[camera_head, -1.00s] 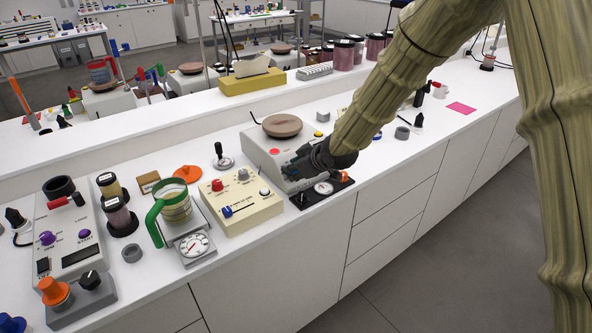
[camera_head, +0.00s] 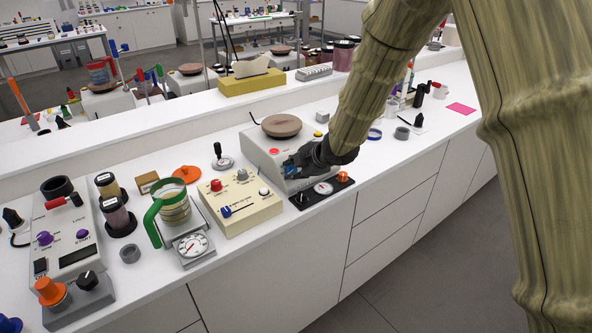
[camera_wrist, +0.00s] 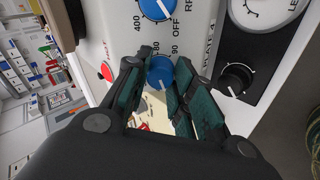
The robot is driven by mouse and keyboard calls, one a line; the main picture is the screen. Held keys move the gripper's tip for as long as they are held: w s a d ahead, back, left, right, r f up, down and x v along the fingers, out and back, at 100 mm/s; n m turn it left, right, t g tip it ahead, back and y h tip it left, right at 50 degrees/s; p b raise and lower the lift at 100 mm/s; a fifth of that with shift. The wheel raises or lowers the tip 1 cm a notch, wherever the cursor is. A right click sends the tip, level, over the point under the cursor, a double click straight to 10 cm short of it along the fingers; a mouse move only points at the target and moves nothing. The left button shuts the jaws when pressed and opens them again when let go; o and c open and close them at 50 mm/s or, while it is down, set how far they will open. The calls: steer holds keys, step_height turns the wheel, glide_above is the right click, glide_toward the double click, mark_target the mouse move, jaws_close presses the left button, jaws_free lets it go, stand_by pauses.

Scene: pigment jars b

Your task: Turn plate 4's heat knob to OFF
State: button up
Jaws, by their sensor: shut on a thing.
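The hotplate (camera_head: 262,152) stands right of centre on the bench, with a round brown top. In the wrist view its white front panel (camera_wrist: 197,45) carries two blue knobs. The upper blue knob (camera_wrist: 156,8) is by the marks "400" and "OFF" and is free. The lower blue knob (camera_wrist: 160,72), by the marks "80" and "90", sits between the fingers of my gripper (camera_wrist: 159,84). My gripper is shut on this lower knob. In the head view my gripper (camera_head: 300,163) is at the panel's front and hides most of it.
A dark panel with a dial and a black knob (camera_wrist: 236,78) lies beside the hotplate, with an orange knob (camera_head: 343,177) on it. A beige control box (camera_head: 240,208) stands to the left.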

steer(key=n, duration=0.1)
steer(key=n+b, duration=0.1)
steer(key=n, duration=0.1)
steer(key=shift+w+r+n, duration=0.15)
steer(key=shift+r+n, duration=0.05)
steer(key=shift+n, duration=0.1)
stand_by(0.3)
steer(key=o, duration=1)
steer(key=shift+o, duration=0.3)
steer(key=shift+f, duration=0.1)
steer(key=shift+d, duration=0.1)
steer(key=v, duration=1.2)
